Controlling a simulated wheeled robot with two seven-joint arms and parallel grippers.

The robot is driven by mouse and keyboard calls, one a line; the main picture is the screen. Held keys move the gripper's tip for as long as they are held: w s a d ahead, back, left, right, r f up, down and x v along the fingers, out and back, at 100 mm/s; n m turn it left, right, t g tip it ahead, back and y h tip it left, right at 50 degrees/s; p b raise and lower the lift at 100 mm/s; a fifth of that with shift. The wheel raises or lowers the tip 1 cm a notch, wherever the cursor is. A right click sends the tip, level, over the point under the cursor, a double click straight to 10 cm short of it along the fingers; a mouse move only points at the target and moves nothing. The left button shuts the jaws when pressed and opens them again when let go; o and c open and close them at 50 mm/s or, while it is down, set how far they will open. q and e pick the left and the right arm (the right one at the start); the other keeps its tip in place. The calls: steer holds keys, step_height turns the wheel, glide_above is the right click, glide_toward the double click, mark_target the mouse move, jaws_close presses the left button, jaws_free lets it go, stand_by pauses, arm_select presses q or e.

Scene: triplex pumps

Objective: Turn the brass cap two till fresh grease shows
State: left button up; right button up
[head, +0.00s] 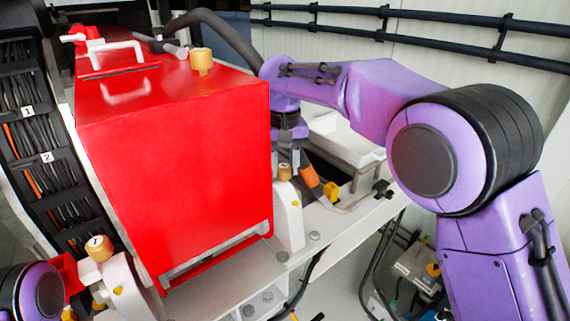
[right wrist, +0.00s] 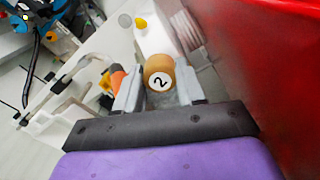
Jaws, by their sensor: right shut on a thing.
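The brass cap two (right wrist: 160,73) is a short tan-brass cylinder with a white face marked "2". It sits between the fingers of my right gripper (right wrist: 158,88), which is shut on it. In the head view, the cap (head: 285,172) is atop a white bearing housing (head: 289,215) just right of the red guard, with my right gripper (head: 288,160) coming down over it from above. A small yellow spot (head: 295,204) shows on the housing below the cap; I cannot tell whether it is grease. My left gripper is out of view; only part of that arm shows at lower left.
The big red guard (head: 180,160) stands close beside the cap. Another brass cap marked "1" (head: 97,246) is at lower left, and a brass knob (head: 201,61) tops the guard. An orange-ended part (head: 309,175) and a white tray (head: 345,144) lie right of the cap.

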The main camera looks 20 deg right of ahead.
mark_target(284, 165)
steer(key=shift+w+r, duration=0.1)
steer(key=shift+r, duration=0.15)
steer(key=o, duration=1)
steer(key=shift+o, duration=0.2)
steer(key=shift+f, duration=0.2)
step_height(284, 165, up, 11)
steer(key=shift+f, duration=0.2)
